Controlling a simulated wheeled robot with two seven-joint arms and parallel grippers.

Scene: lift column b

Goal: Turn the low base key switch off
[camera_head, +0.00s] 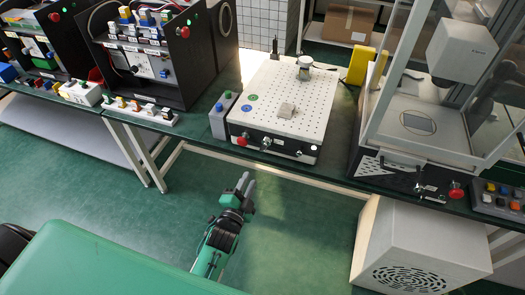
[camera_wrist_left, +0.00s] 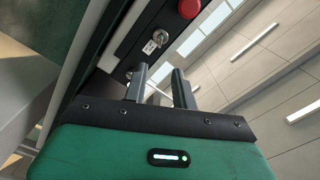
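The low base (camera_head: 283,152) is a black-fronted box with a perforated white top at the bench's front edge. A silver key switch (camera_head: 265,143) sits on its front, right of a red button (camera_head: 241,141). In the left wrist view a silver key switch (camera_wrist_left: 160,38) with a pale label shows beside the red button (camera_wrist_left: 189,8); whether it is turned on or off is too small to tell. My left gripper (camera_head: 246,186) is below and in front of the base, apart from it. Its fingers (camera_wrist_left: 159,76) are apart and hold nothing visible. My right gripper is out of view.
A grey box with buttons (camera_head: 222,117) stands left of the base. A glass-sided machine (camera_head: 428,140) is at the right, above a white vented box (camera_head: 420,250) on the floor. The green floor (camera_head: 300,215) before the base is clear.

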